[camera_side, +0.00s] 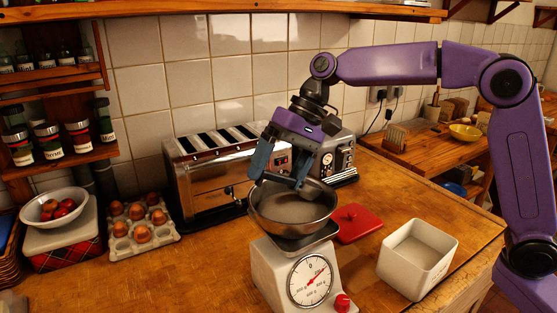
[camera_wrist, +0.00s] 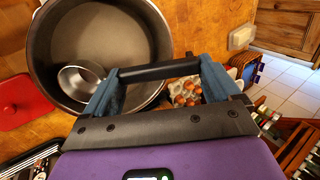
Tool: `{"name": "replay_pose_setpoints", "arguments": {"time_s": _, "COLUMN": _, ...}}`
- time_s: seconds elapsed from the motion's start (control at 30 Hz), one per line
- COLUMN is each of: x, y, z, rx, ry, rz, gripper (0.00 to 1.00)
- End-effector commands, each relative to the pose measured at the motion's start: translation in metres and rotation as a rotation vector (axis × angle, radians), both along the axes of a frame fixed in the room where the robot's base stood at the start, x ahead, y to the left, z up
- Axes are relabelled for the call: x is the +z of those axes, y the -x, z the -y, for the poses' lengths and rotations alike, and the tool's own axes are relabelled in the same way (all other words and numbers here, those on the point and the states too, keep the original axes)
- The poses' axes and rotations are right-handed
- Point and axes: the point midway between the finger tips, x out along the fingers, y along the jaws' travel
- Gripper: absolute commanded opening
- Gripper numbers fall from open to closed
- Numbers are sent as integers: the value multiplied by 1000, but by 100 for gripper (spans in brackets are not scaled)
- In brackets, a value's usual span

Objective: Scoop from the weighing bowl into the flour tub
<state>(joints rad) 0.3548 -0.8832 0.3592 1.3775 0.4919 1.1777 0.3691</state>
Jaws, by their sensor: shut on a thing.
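The weighing bowl (camera_side: 292,226) is a round metal bowl of pale flour on a white kitchen scale (camera_side: 270,268). In the wrist view the bowl (camera_wrist: 38,60) fills the upper left. A small metal scoop (camera_wrist: 78,80) shows inside it, over the flour. My gripper (camera_side: 279,181) is over the bowl and points down. In the wrist view its fingers (camera_wrist: 160,70) are shut on the scoop's dark handle. The scoop's underside and any contact with the flour are hidden. The flour tub (camera_side: 402,272) is a white square open tub, holding pale flour, right of the scale.
A red lid (camera_side: 358,222) lies between scale and tub. A chrome toaster (camera_side: 215,180) stands close behind the bowl. An egg tray (camera_side: 150,248) and a bowl of red fruit (camera_side: 45,215) are at the left. The counter's front left is clear.

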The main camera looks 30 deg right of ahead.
Motion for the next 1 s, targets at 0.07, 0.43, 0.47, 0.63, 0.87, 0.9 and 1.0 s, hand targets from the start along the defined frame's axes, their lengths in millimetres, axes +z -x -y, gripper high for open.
{"name": "replay_pose_setpoints", "arguments": {"time_s": 0.07, "x": -6, "y": 0, "z": 0, "rx": 0, "ry": 1, "rz": -1, "gripper": 66}}
{"name": "replay_pose_setpoints", "arguments": {"time_s": 0.43, "x": -28, "y": 0, "z": 0, "rx": -1, "ry": 1, "rz": -2, "gripper": 66}}
{"name": "replay_pose_setpoints", "arguments": {"time_s": 0.47, "x": -29, "y": 0, "z": 0, "rx": 0, "ry": 1, "rz": -1, "gripper": 66}}
{"name": "replay_pose_setpoints", "arguments": {"time_s": 0.63, "x": -32, "y": 0, "z": 0, "rx": 0, "ry": 1, "rz": 0, "gripper": 66}}
{"name": "replay_pose_setpoints", "arguments": {"time_s": 0.87, "x": -33, "y": 0, "z": 0, "rx": 0, "ry": 1, "rz": 0, "gripper": 66}}
{"name": "replay_pose_setpoints", "arguments": {"time_s": 0.9, "x": -33, "y": 0, "z": 0, "rx": 0, "ry": 1, "rz": 0, "gripper": 66}}
{"name": "replay_pose_setpoints", "arguments": {"time_s": 1.0, "x": -33, "y": 0, "z": 0, "rx": 0, "ry": 1, "rz": 0, "gripper": 66}}
